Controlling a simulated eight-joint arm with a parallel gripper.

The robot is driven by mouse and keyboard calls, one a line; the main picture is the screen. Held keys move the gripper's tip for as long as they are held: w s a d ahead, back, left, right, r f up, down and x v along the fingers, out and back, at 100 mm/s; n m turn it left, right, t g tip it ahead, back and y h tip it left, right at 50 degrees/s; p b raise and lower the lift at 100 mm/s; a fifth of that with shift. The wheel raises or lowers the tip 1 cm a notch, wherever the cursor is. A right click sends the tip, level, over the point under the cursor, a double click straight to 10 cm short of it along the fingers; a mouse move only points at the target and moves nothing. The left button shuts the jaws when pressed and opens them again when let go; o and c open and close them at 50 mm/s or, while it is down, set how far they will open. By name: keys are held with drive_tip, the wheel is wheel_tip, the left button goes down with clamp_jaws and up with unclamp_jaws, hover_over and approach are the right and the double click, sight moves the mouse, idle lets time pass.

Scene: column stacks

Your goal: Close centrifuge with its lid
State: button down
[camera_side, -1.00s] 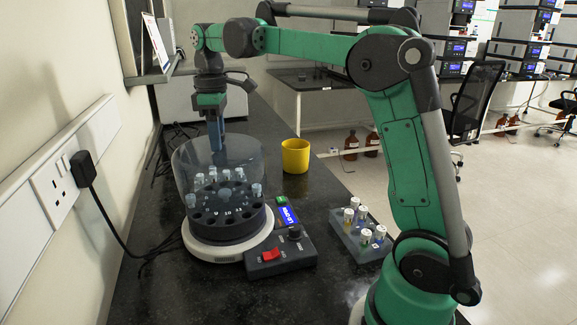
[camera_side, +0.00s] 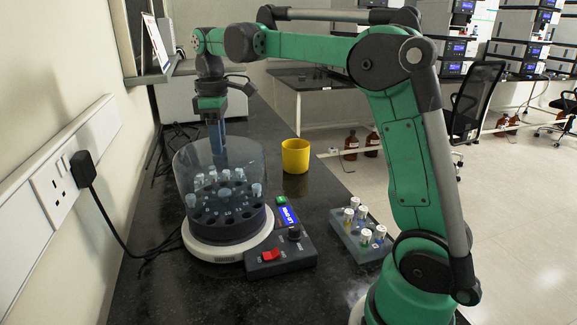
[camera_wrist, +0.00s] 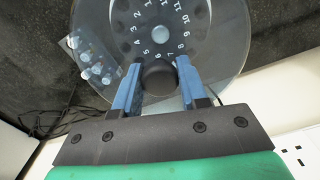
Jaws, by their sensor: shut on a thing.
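The centrifuge (camera_side: 228,251) stands on the dark bench, with a white round base and a dark numbered rotor (camera_side: 229,221) holding several tubes. The clear, cylindrical lid (camera_side: 247,163) is upright around the rotor and tubes. My gripper (camera_side: 216,146) is above the lid, pointing down. In the wrist view my gripper's blue fingers (camera_wrist: 158,83) are shut on the lid's dark round knob (camera_wrist: 158,79), one on each side. The rotor's numbers (camera_wrist: 160,20) show through the lid. I cannot tell whether the lid's lower rim touches the base.
A control box (camera_side: 281,254) with a red switch adjoins the centrifuge at front right. A tube rack (camera_side: 358,243) stands further right, and a yellow cup (camera_side: 295,156) behind. A black plug and cable (camera_side: 84,168) run along the left wall. The front bench is clear.

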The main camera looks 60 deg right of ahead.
drive_tip(key=shift+f, duration=0.8)
idle(0.9)
drive_tip(key=shift+f, duration=2.95)
drive_tip(key=shift+f, duration=0.15)
unclamp_jaws()
drive_tip(key=shift+r, duration=3.05)
